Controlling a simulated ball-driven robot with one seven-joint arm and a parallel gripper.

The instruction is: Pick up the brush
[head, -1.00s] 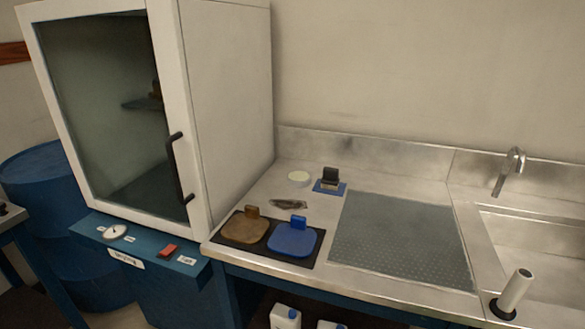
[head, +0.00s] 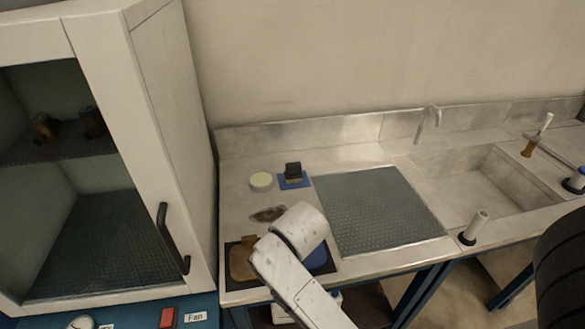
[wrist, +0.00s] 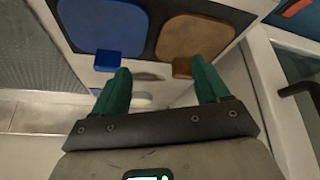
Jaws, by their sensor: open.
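A dark block with a paler lower part, which looks like the brush (head: 293,172), stands on a small blue mat (head: 306,181) at the back of the steel counter in the head view. I cannot make it out in the wrist view. My gripper (wrist: 160,65) shows in the wrist view with two green fingers apart and nothing between them. It is above the front left of the counter, by the blue paddle (wrist: 118,28) and the brown paddle (wrist: 195,35). In the head view my arm hides the gripper and most of the blue paddle.
A pale round dish (head: 261,181) is left of the dark block, and a brown patch (head: 268,214) lies in front. A grey perforated mat (head: 375,210) covers the middle. The cabinet (head: 165,120) walls the left side. The sink (head: 480,180) and tap (head: 428,118) are right.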

